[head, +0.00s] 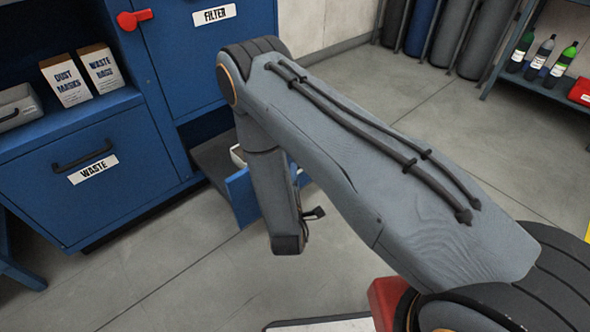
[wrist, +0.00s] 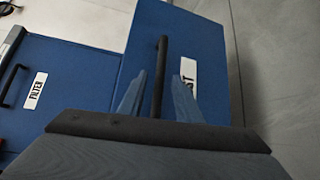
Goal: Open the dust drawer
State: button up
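The dust drawer (head: 241,197) stands pulled out of the blue cabinet at floor level in the head view, partly behind my arm. A small white-rimmed thing (head: 237,154) shows inside it. In the wrist view its blue front (wrist: 148,30) fills the middle, with a label (wrist: 188,77) partly hidden, reading "ST". Its black bar handle (wrist: 161,52) runs between the two fingers of my gripper (wrist: 159,76). The fingers are apart, with a gap showing on each side of the handle. In the head view my arm hides the fingers and the handle.
The shut waste drawer (head: 125,190) is left of the dust drawer. A shelf with bottles (head: 540,55) stands at the right. Concrete floor (head: 170,285) is clear in front.

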jog(key=v, duration=0.4)
jog(key=shift+s+p, duration=0.25)
jog(key=shift+p, duration=0.15)
jog(key=shift+a, duration=0.1)
